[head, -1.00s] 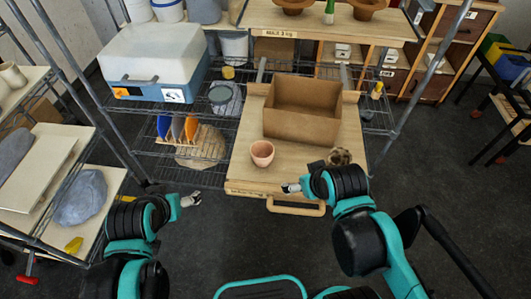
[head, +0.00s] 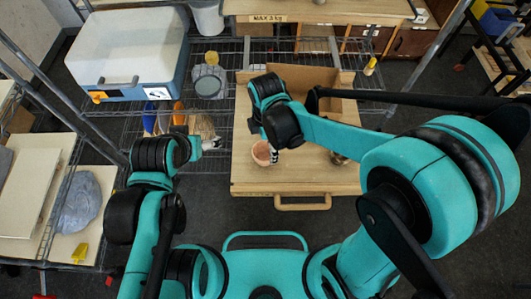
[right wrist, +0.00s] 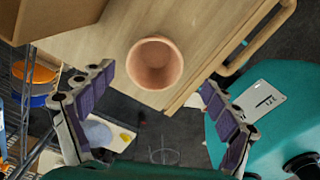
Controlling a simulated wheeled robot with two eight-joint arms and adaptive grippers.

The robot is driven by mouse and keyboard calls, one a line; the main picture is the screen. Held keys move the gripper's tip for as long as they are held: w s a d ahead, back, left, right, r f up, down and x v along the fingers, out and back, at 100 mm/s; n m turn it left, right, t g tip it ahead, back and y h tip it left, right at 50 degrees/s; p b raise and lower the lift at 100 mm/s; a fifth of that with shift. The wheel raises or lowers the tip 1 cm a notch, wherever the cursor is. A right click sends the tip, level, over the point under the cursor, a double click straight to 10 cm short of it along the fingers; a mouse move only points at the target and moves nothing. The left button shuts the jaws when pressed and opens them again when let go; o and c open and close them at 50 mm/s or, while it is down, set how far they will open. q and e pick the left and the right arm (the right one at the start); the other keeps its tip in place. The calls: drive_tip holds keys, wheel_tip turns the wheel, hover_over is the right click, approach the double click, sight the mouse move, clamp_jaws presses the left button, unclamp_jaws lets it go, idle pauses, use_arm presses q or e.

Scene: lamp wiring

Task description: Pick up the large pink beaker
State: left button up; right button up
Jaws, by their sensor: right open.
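The large pink beaker (head: 260,152) stands upright on the wooden pull-out board (head: 300,180), near its front left, partly covered by my right gripper (head: 272,154) in the head view. In the right wrist view the beaker (right wrist: 154,63) is seen from above, its round mouth empty. It appears between and beyond the two fingertips of my right gripper (right wrist: 157,80), which is open and holds nothing. My left gripper (head: 211,144) hangs left of the board, apart from the beaker; its jaws are too small to read.
A cardboard box (head: 345,107) stands behind the beaker, partly hidden by my right arm. A small brown object (head: 338,159) sits right of the beaker. The board has a front handle (head: 303,203). A blue and white cooler (head: 130,50) is at the back left.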

drive_tip(key=b, duration=0.1)
hover_over(264, 158)
wheel_tip(264, 158, down, 4)
drive_tip(key=shift+f, duration=0.1)
drive_tip(key=shift+f+b, duration=0.3)
drive_tip(key=shift+f, duration=0.25)
drive_tip(key=c, duration=1.3)
drive_tip(key=shift+r, duration=0.1)
